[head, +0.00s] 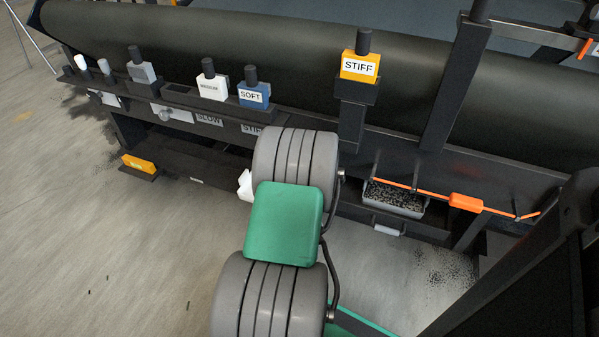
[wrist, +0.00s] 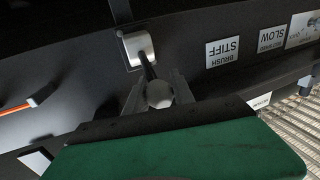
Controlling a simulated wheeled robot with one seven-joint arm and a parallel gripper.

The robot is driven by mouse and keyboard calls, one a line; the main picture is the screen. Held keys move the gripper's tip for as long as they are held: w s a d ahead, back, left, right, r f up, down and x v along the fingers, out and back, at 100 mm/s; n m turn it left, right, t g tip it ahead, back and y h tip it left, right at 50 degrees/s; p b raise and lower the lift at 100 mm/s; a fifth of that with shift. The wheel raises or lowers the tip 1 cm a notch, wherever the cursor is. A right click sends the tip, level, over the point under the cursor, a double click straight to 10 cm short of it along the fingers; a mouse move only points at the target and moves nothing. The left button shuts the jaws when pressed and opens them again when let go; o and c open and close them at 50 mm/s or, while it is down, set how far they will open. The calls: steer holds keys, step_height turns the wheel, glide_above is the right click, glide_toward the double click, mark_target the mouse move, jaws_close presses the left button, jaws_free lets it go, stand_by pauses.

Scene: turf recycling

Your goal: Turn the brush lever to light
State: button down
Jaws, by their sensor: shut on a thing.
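The brush lever (wrist: 148,72) shows in the wrist view, with a pale base, a dark stem and a pale round knob. My gripper (wrist: 159,96) has a finger on either side of the knob and is shut on it. A white label reading BRUSH STIFF (wrist: 230,50) is upside down to the right of the lever in this view. In the head view my arm hides the lever and the gripper's fingers. Part of the STIFF label (head: 252,128) shows there, left of my arm. A LIGHT label cannot be read in either view.
A shelf holds a white MEDIUM block (head: 210,86) and a blue SOFT block (head: 253,94). A yellow STIFF block (head: 360,67) stands on a post. A tray of dark granules (head: 394,198) and an orange bar (head: 465,202) are right of my arm. Floor is open at left.

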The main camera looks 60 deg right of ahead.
steer(key=shift+w+a+f, duration=0.2)
steer(key=shift+a+f, duration=0.05)
steer(key=shift+f, duration=0.1)
steer(key=c, duration=1.4)
jaws_free()
steer(key=shift+c, duration=0.2)
steer(key=o, duration=0.4)
steer(key=shift+d+r, duration=0.15)
steer(key=shift+r, duration=0.05)
steer(key=shift+c, duration=0.2)
steer(key=shift+s, duration=0.1)
